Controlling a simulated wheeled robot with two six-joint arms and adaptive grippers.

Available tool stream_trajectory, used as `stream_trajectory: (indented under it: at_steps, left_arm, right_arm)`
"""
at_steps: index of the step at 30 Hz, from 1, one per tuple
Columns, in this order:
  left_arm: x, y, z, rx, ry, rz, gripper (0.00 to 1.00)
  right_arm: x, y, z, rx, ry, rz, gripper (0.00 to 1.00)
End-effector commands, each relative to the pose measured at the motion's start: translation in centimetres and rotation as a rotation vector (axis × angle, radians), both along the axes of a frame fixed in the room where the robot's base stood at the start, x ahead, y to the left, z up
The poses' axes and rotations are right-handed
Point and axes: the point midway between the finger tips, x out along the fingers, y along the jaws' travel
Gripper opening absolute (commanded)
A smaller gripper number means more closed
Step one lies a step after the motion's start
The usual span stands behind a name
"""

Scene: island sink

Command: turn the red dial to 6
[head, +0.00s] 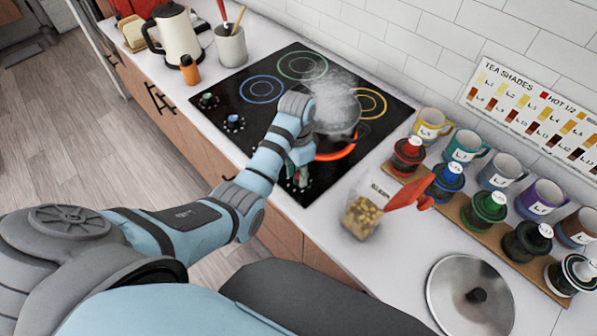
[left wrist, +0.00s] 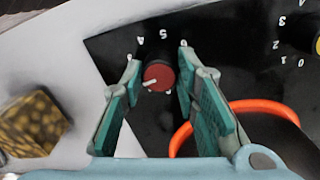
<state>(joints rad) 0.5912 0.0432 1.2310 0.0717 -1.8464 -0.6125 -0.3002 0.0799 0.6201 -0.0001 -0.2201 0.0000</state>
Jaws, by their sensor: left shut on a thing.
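The red dial (left wrist: 158,75) is in the middle of the left wrist view, on the black cooktop (head: 228,95). Its white pointer mark points to the lower left in that view. Printed numbers, a 5 and what looks like a 4, show above it. Labels lower around it are hidden by the fingers. My left gripper (left wrist: 157,88) has one teal finger on each side of the dial and is shut on it. In the head view the left gripper (head: 298,172) is over the cooktop's front edge and hides the dial. My right gripper is not in view.
A steaming pot (head: 338,118) stands on a glowing orange burner (head: 336,154) close behind the gripper. A container of yellow pieces (head: 362,217), a rack of mugs and dark-bodied containers, and a lid (head: 470,296) are to the right. Another dial (head: 234,122) lies left.

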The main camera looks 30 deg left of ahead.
Motion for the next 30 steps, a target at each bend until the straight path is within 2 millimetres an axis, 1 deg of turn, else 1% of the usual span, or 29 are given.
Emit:
stream_trajectory:
  at_steps: [30]
  left_arm:
    - [0.26, -0.01, 0.05, 0.001, -0.002, -0.959, 0.00]
  right_arm:
    - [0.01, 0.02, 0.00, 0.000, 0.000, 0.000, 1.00]
